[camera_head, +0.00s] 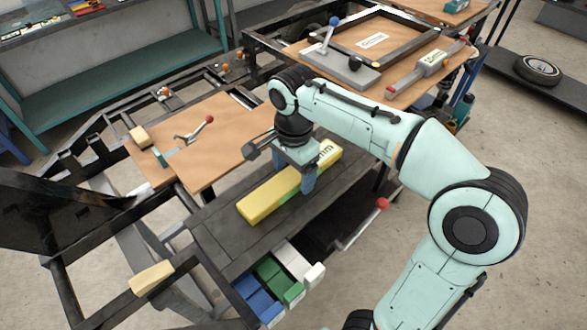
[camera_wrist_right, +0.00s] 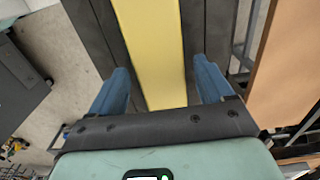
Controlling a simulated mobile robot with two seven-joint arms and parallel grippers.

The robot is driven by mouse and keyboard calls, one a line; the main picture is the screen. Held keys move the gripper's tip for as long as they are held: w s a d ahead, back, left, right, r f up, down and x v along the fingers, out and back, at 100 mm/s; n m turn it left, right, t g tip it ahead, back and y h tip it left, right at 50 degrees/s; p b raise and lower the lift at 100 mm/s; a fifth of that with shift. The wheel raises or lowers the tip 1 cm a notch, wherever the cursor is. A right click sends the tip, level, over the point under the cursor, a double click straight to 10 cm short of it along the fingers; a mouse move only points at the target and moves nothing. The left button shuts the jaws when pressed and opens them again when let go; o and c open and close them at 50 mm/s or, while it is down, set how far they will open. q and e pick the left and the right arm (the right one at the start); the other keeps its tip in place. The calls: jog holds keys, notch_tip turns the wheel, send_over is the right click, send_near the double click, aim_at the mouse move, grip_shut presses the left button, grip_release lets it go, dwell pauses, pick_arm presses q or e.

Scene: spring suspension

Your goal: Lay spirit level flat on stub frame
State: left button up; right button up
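The yellow spirit level (camera_head: 262,194) lies flat on a dark grey plank-like surface (camera_head: 222,229); it also shows as a yellow bar in the right wrist view (camera_wrist_right: 152,40). My right gripper (camera_head: 300,178) points down over it, covering its middle part. In the wrist view its blue fingers (camera_wrist_right: 160,80) stand on either side of the level with a gap on each side, so it is open. A dark rectangular frame (camera_head: 428,48) lies on a wooden board at the back; I cannot tell whether this or the dark bars at left are the stub frame. My left gripper is not in view.
A wooden board (camera_head: 225,128) holds a red-knobbed lever (camera_head: 194,130). Blue, green and white bins (camera_head: 268,275) stand below the plank's front edge. A grey block with a blue-knobbed lever (camera_head: 340,66) stands near the back frame. A red-knobbed handle (camera_head: 362,222) sticks out at right.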

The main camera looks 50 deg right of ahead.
aim_at(294, 175)
pick_arm(q)
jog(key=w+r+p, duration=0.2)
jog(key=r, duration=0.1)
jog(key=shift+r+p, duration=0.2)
jog(key=shift+p, duration=0.2)
pick_arm(e)
notch_tip(294, 175, up, 12)
jog(key=shift+r, duration=0.15)
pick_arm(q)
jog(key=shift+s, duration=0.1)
